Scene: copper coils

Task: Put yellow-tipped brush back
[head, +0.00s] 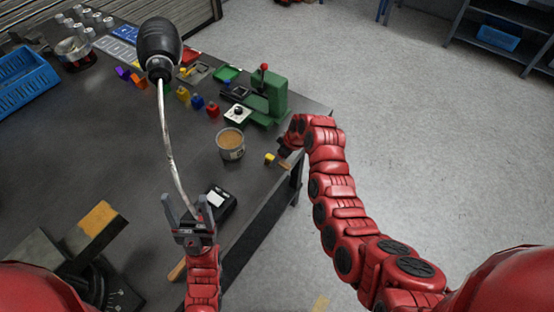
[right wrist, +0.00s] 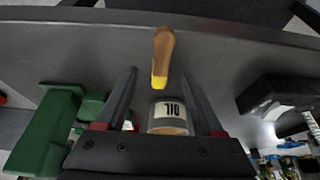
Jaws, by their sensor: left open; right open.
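The yellow-tipped brush (right wrist: 163,55) has a wooden handle and lies on the dark table near its edge. Its yellow tip (head: 270,158) shows beside my right gripper in the head view. My right gripper (right wrist: 160,75) is open, with the brush between and just past its fingertips in the right wrist view; I cannot tell whether they touch. A can marked OIL (right wrist: 167,116) shows between the fingers, and a can with a brown top (head: 231,143) stands left of the brush in the head view. My left gripper (head: 187,203) is open over the table's near part.
A green press (head: 268,97) stands behind the brush. A black boxy device (head: 217,203) lies near my left gripper. A black bulb (head: 159,45) with a pale stem rises over the table. Small coloured blocks (head: 197,102) and a blue crate (head: 25,78) are farther back.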

